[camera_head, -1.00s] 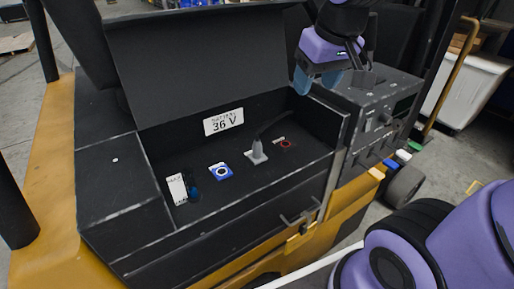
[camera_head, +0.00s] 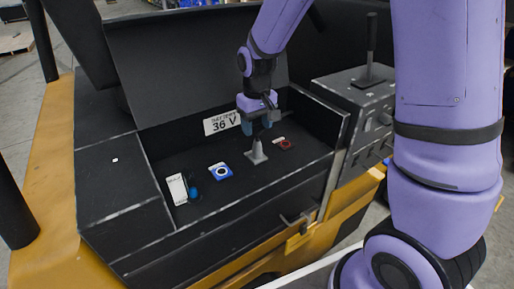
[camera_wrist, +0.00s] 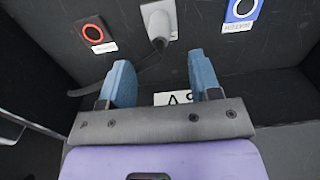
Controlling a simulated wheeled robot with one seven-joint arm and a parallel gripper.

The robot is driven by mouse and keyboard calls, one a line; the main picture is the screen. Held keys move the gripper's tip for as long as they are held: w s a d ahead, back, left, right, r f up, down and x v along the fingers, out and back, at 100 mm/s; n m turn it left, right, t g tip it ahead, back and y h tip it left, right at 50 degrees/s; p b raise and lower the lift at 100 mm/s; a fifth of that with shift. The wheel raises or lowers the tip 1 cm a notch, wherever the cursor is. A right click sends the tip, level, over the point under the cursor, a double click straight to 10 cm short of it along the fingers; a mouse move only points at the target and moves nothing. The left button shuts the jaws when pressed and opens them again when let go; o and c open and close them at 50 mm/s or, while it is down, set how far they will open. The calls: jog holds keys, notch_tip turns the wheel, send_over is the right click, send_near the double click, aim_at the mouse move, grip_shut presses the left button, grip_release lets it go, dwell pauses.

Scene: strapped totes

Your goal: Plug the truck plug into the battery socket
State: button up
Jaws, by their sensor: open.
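The grey plug (camera_head: 257,153) with a dark cable stands on a light plate in the truck's open battery box. It also shows in the wrist view (camera_wrist: 158,22), the cable trailing off to the left. My gripper (camera_head: 257,129) is open and empty, just above the plug. In the wrist view its blue fingers (camera_wrist: 163,78) are apart, with the plug beyond them.
A red-ringed socket (camera_head: 284,143) sits right of the plug. A white tag (camera_head: 177,188) and a small blue round part (camera_head: 194,192) are at the left. The box's front wall borders the floor.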

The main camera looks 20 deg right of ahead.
aim_at(258, 141)
jog(key=shift+f, duration=0.15)
notch_tip(258, 141, down, 7)
jog(key=shift+f, duration=0.15)
jog(key=shift+s+f, duration=0.4)
jog(key=shift+f, duration=0.35)
dwell(0.9)
grip_shut()
jog(key=shift+r, duration=0.1)
jog(key=shift+w+r, duration=0.15)
jog(key=shift+r, duration=0.2)
